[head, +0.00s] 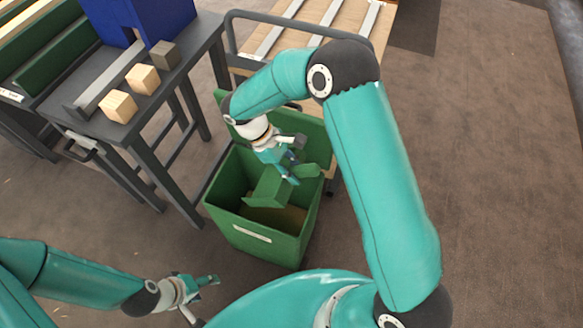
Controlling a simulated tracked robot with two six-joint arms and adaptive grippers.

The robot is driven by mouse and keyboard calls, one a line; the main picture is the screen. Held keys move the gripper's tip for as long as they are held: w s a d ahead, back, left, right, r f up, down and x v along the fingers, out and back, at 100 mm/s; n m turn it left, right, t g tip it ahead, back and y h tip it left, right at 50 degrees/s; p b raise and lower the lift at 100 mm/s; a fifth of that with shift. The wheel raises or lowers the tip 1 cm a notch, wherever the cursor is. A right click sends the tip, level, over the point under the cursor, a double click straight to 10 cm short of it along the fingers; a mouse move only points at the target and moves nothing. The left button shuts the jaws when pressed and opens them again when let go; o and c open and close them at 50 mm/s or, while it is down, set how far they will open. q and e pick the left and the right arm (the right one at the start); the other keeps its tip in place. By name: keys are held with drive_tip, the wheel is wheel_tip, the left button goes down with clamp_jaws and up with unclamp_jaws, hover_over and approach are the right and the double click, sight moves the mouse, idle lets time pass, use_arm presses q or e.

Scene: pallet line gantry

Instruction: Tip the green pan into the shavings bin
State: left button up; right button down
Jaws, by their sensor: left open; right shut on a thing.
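The shavings bin (262,243) is a green open-topped bin with a pale label on its front, standing on the floor in mid-view. Brownish material shows low inside it. The green pan (266,190) is over the bin's opening, tilted, with its lower edge inside the rim. My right gripper (294,168) reaches over from the right and is shut on the pan at its upper right side; the exact grip is partly hidden. Whether anything is left in the pan cannot be seen. My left gripper (207,299) is open and empty at the lower left, apart from the bin.
A dark table (190,62) at the upper left holds several small blocks (119,106), a grey bar (108,80) and a blue box (150,18). A cart (318,30) with wooden boards stands behind the bin. The floor (480,150) to the right is clear.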

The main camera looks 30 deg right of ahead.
drive_tip(key=shift+s+d+f+t+y+b, duration=0.75)
drive_tip(key=shift+s+t+b, duration=0.2)
drive_tip(key=shift+b, duration=0.55)
drive_tip(key=shift+s+d+f+t+y+b, duration=1.6)
drive_tip(key=shift+f+b, duration=1.2)
drive_tip(key=shift+b, duration=1.55)
wheel_tip(320, 180, up, 6)
drive_tip(key=p, duration=0.5)
drive_tip(key=shift+w+a+t, duration=0.25)
drive_tip(key=shift+a+t, duration=0.15)
drive_tip(key=shift+t, duration=0.05)
drive_tip(key=shift+r, duration=0.15)
